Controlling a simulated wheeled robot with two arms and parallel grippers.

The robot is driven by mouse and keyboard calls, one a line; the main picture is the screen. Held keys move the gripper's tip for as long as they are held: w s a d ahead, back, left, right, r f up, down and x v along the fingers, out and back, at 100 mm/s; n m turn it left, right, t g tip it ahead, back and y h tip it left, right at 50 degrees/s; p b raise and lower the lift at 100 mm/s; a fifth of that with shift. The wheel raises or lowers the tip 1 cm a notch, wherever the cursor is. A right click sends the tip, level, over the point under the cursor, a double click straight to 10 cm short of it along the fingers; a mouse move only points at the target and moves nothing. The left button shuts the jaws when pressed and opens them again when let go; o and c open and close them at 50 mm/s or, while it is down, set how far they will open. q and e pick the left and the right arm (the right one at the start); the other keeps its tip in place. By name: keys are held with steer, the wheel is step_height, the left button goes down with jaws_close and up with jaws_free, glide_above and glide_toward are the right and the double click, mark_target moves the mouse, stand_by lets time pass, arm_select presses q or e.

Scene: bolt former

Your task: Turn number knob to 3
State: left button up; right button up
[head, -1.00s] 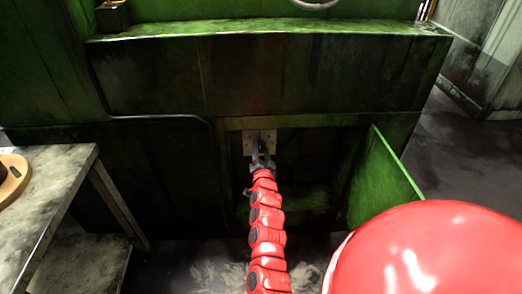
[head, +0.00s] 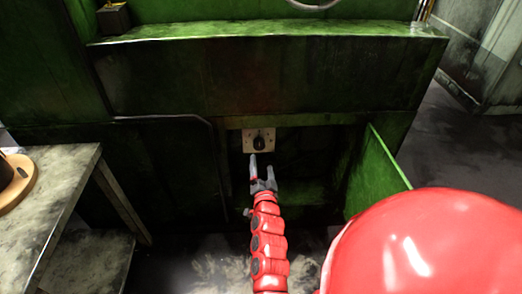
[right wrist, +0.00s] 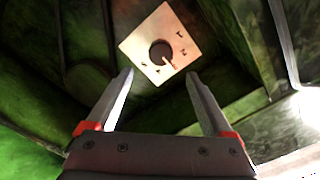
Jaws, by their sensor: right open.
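The number knob (head: 259,143) is a dark round knob on a pale square plate (head: 248,135), inside the open recess of the green machine. In the right wrist view the knob (right wrist: 161,51) has a light pointer directed to the lower right of the tilted plate (right wrist: 139,45). Marks stand around it, too small to read. My right gripper (head: 262,166) is open and empty, just below and in front of the knob, apart from it. In the right wrist view its two fingers (right wrist: 161,75) stand apart below the plate. My left gripper is not in view.
A green door (head: 376,178) stands open on the right of the recess. The green machine's ledge (head: 270,29) overhangs above. A stained table (head: 62,185) with a brown round object (head: 17,185) stands at the left.

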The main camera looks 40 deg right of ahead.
steer(key=p+v, duration=0.2)
steer(key=v, duration=0.6)
steer(key=shift+r, duration=0.1)
